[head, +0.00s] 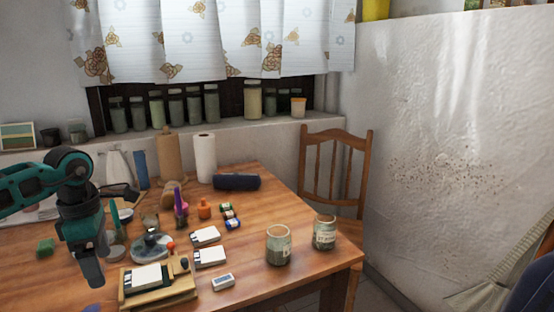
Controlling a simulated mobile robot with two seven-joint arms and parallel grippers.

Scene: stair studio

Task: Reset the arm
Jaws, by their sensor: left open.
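My left arm (72,185) comes in from the left edge, teal and black. It bends at a dark joint and hangs down over the left part of the wooden table. My left gripper (93,274) points downward at its end, open with nothing visible between its fingers. It is just left of a wooden board (160,293) with a white card (146,276) on it. Whether the fingertips touch the table cannot be told. My right gripper is not in view.
Two glass jars (278,246) (324,233) stand near the table's (275,205) right corner. White cards (210,256), small bottles (204,209), a dark roll (237,182) and paper rolls (205,160) crowd the table. A wooden chair (337,170) is behind the right side. Jars (253,100) line the sill.

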